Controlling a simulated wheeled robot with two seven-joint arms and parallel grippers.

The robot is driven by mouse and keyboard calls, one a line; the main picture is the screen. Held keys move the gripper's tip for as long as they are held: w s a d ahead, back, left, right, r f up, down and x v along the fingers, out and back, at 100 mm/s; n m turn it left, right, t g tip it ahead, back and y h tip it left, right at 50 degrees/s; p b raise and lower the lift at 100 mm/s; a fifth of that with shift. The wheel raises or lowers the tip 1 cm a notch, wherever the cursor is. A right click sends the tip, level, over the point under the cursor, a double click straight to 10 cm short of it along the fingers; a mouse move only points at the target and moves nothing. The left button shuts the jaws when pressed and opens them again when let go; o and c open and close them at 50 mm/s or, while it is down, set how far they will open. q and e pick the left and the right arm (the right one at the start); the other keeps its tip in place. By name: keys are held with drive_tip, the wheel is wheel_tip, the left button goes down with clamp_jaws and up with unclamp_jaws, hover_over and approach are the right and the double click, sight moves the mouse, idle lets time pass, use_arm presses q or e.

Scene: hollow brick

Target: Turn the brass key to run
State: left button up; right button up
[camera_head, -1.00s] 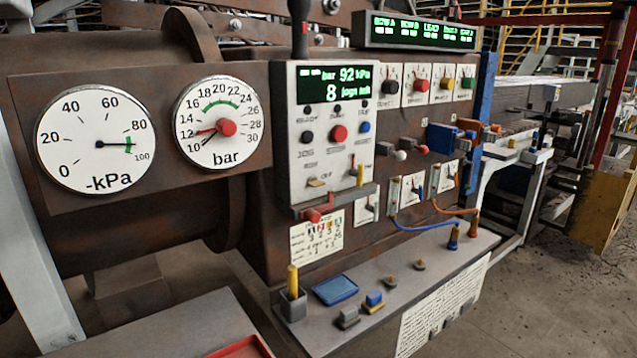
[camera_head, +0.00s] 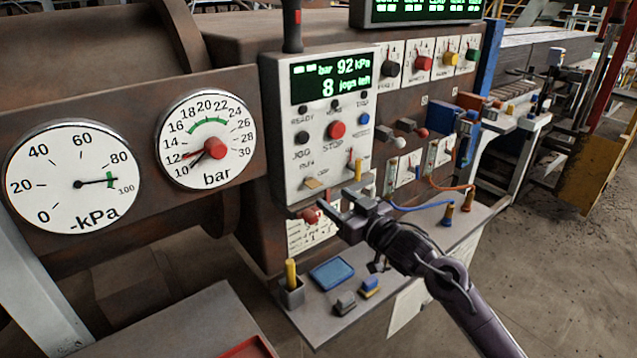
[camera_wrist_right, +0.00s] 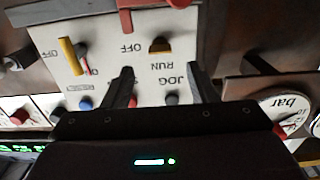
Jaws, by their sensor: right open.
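The brass key (camera_head: 313,184) sticks out of the lower part of the white control panel (camera_head: 284,150), below the RUN and OFF labels. In the right wrist view, which is upside down, the brass key (camera_wrist_right: 160,46) stands beside OFF and RUN. My right gripper (camera_head: 336,212) is in front of the panel's lower edge, below and right of the key. Its two fingers (camera_wrist_right: 160,75) are apart with nothing between them, and the key shows beyond the gap between their tips. My left gripper is not in view.
A yellow lever (camera_head: 359,170) stands out at the panel's lower right. A red part (camera_head: 310,215) juts out under the panel, close to the gripper. The shelf below holds a blue tray (camera_head: 332,273) and a yellow-handled holder (camera_head: 291,290). Knobs and a blue cable (camera_head: 420,208) lie to the right.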

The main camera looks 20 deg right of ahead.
sight(317, 187)
drive_tip(key=p+x, duration=0.2)
drive_tip(key=x, duration=0.4)
drive_tip(key=shift+w, duration=0.2)
drive_tip(key=shift+w+a, duration=0.2)
drive_tip(key=shift+w, duration=0.2)
drive_tip(key=shift+f, duration=0.1)
drive_tip(key=c, duration=1)
